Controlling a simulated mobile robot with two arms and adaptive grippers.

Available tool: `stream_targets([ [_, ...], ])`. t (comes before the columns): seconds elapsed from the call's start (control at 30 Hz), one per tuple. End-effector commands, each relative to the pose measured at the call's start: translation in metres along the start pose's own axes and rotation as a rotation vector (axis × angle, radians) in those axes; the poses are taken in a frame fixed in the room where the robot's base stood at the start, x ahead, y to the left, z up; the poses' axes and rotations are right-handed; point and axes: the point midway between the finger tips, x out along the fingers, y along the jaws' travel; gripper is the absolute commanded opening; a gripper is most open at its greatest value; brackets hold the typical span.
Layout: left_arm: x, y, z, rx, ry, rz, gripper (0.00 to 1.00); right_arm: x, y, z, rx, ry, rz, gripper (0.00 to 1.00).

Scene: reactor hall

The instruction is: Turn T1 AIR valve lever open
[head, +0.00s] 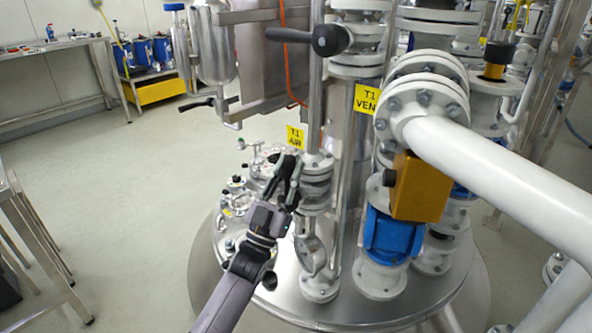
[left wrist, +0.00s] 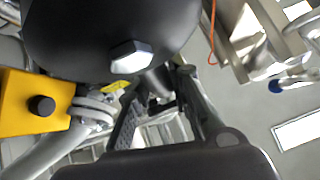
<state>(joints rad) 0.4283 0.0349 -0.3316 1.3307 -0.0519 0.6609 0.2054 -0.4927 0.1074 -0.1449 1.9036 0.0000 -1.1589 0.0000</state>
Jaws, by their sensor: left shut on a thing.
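The T1 AIR valve (head: 316,180) is a white flanged valve on the steel vessel lid, below its yellow T1 AIR label (head: 296,137). My left gripper (head: 288,178) is at the left side of this valve, its dark fingers pointing up, shut on the valve lever. The fingers hide most of the lever in the head view. In the left wrist view a large black rounded lever hub with a silver hex bolt (left wrist: 131,58) fills the top, close to the camera. My fingers reach forward beneath it. My right gripper is not in view.
Another black lever (head: 328,40) stands above, near the T1 VENT label (head: 367,99). A thick white pipe (head: 500,170), an orange box (head: 421,187) and a blue valve body (head: 390,236) crowd the right. Small fittings (head: 236,185) stand on the left. Open floor lies farther left.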

Motion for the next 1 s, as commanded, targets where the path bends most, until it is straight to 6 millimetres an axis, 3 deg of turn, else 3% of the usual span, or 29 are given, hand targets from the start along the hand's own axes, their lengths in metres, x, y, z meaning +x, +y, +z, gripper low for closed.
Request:
stream_targets([
  [0.3,0.004,-0.012,-0.002,-0.058,-0.010,-0.065,0.00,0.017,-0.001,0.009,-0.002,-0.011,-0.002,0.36],
  [0.77,0.003,-0.012,-0.002,-0.063,-0.011,-0.069,0.00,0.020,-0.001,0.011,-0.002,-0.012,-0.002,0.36],
  [0.8,0.003,-0.012,-0.002,-0.062,-0.011,-0.069,0.21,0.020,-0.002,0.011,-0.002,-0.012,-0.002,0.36],
  [1.0,0.003,-0.011,-0.001,-0.063,-0.013,-0.067,0.34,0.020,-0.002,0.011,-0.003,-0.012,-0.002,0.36],
])
